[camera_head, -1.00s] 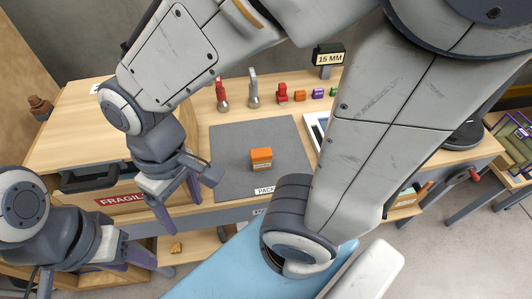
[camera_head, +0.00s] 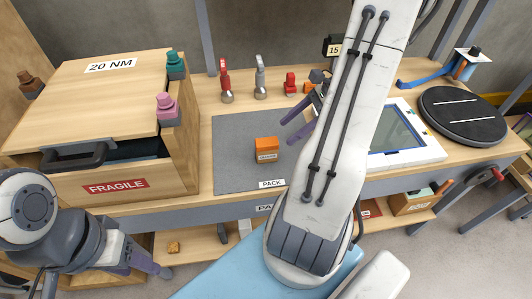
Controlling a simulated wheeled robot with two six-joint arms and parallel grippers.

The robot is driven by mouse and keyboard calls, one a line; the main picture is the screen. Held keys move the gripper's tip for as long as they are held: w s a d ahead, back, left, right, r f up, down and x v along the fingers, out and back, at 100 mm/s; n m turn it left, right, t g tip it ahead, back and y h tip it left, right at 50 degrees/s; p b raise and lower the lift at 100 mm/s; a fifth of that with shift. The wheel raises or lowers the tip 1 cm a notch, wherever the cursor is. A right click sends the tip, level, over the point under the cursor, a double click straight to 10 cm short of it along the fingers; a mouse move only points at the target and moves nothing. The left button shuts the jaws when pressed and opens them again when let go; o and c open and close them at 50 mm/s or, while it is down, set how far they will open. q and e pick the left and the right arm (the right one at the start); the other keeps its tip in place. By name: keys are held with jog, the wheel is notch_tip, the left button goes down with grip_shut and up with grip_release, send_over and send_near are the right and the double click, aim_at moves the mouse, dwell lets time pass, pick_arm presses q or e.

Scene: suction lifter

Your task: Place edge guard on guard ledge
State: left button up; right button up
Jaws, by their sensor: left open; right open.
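I cannot tell for certain which piece is the edge guard or which surface is the guard ledge. An orange block (camera_head: 267,149) with a pale label stands on the grey mat (camera_head: 228,175) marked PACK. Small coloured pieces stand at the back of the bench, among them a red one (camera_head: 290,84). My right gripper (camera_head: 290,130) is open and empty, above the mat's right side, right of the orange block and apart from it. My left gripper (camera_head: 145,268) is open and empty, low at the left, below the bench front. My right arm hides part of the bench.
A wooden crate (camera_head: 60,190) marked FRAGILE stands at the left, with pink (camera_head: 167,105) and teal (camera_head: 176,64) pieces at its right side. A white framed panel (camera_head: 432,150) and a black turntable (camera_head: 463,115) are at the right. The mat's left part is clear.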

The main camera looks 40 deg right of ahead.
aim_at(266, 149)
jog(key=shift+f, duration=0.4)
jog(key=x, duration=0.9)
jog(key=shift+w+f, duration=0.25)
jog(key=shift+f, duration=0.05)
grip_shut()
